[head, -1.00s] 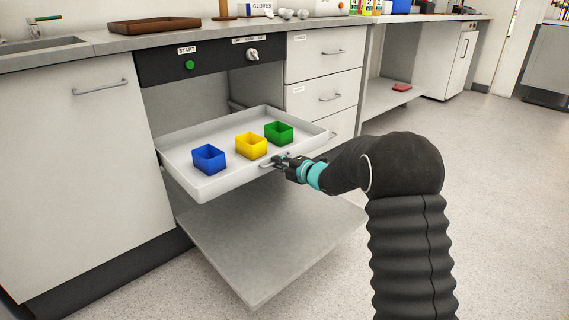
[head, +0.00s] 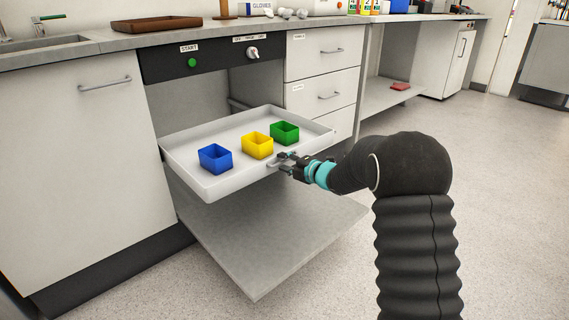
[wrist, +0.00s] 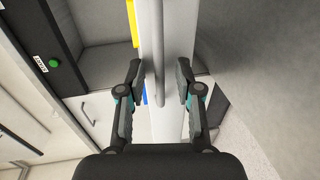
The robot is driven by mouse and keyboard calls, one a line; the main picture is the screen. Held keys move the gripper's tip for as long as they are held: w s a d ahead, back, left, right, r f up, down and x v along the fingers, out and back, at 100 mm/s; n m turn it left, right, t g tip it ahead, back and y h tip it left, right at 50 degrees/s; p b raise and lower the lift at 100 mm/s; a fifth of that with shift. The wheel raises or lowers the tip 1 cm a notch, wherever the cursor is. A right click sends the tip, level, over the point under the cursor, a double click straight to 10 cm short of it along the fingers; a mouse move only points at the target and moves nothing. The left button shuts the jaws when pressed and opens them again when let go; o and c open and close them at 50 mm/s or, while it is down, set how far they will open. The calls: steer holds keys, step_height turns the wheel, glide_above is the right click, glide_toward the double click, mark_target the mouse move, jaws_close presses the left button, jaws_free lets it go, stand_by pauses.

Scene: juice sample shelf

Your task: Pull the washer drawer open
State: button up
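The washer drawer (head: 210,188) is a shallow white tray standing well out from the cabinet, under the black panel with the green START button (head: 191,62). A blue bin (head: 215,160), a yellow bin (head: 257,147) and a green bin (head: 284,133) stand in it. Its bar handle (head: 279,164) is on the front wall. My gripper (head: 285,160) is at this handle. In the wrist view, the handle bar (wrist: 159,60) lies between the two fingers of my gripper (wrist: 159,82), with a gap on each side. The fingers are open and do not appear to touch it.
A grey lowered door panel (head: 265,240) lies open below the drawer. A white cupboard (head: 85,160) stands to the left, and white drawers (head: 322,95) to the right. A brown tray (head: 155,24) is on the counter. The floor (head: 510,200) at right is clear.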

steer(key=shift+d, duration=0.2)
steer(key=shift+s+d+r, duration=0.15)
steer(key=shift+s+d, duration=0.15)
steer(key=shift+d, duration=0.15)
steer(key=v, duration=1)
steer(key=shift+s+d, duration=0.15)
steer(key=shift+s, duration=0.2)
